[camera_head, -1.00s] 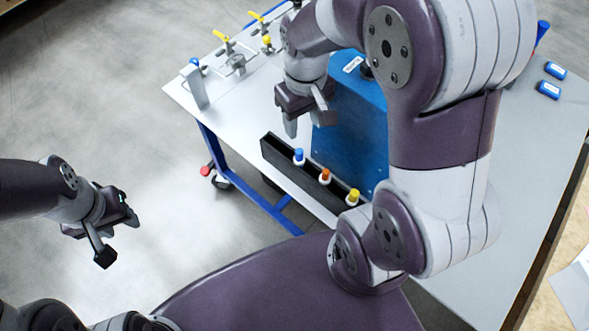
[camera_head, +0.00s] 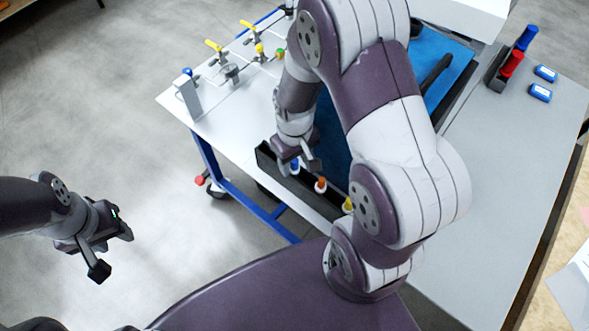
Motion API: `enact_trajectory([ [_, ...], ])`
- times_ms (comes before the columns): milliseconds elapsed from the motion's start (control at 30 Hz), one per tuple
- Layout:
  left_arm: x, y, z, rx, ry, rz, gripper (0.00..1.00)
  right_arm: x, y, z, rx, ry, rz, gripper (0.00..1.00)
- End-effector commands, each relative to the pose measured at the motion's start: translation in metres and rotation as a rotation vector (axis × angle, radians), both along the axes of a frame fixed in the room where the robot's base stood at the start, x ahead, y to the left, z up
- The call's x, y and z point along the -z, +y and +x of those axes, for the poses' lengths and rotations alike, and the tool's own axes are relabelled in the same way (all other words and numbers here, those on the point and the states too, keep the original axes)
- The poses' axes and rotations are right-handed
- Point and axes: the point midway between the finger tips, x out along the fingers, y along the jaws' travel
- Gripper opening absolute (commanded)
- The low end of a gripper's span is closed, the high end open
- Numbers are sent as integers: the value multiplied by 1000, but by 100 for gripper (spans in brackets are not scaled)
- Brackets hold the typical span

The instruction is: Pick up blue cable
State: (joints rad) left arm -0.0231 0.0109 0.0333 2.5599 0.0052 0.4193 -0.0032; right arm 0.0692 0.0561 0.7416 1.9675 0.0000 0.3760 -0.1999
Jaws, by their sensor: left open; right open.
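The blue cable's end, a blue cap on a white body (camera_head: 294,167), stands in a black holder (camera_head: 267,158) at the table's front edge. My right gripper (camera_head: 299,166) is open and points down at it. Its fingers appear on either side of the blue cap, which is partly hidden. I cannot tell whether they touch it. My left gripper (camera_head: 113,252) is open and empty, over the floor at the left, well away from the table.
Orange-capped (camera_head: 320,185) and yellow-capped (camera_head: 347,204) ends stand in the same holder. A blue panel (camera_head: 336,135) is behind it, partly hidden by my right arm. Yellow-handled valves (camera_head: 213,46) are at the back left. Red (camera_head: 512,64) and blue (camera_head: 527,38) handles stand at the back right.

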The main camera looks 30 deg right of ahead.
Motion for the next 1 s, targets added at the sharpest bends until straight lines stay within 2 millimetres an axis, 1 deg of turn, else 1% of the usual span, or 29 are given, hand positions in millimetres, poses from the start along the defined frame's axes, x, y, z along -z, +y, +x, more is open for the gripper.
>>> enact_trajectory([
  [33, 0, 0, 0, 0, 0, 0, 43, 0, 0, 0, 0, 0, 0, 47],
  [67, 0, 0, 0, 0, 0, 0, 43, 0, 0, 0, 0, 0, 0, 37],
  [100, 0, 0, 0, 0, 0, 0, 43, 0, 0, 0, 0, 0, 0, 24],
  [167, 0, 0, 0, 0, 0, 0, 43, 0, 0, 0, 0, 0, 0, 5],
  [200, 0, 0, 0, 0, 0, 0, 43, 0, 0, 0, 0, 0, 0, 1],
  [467, 0, 0, 0, 0, 0, 0, 43, -1, 0, 0, 0, 0, 0, 1],
  [567, -1, 0, 0, 0, 0, 0, 43, -7, 0, 1, 0, -2, 0, 1],
  [633, -1, 0, 0, 0, 0, 0, 43, -16, 0, 1, 0, -3, -1, 1],
  [767, -3, 0, 0, 0, 0, 0, 43, -42, 0, 2, 0, -6, 0, 1],
  [1000, -5, 0, 0, 0, 0, 0, 43, -103, 0, 2, 0, -7, 0, 1],
])
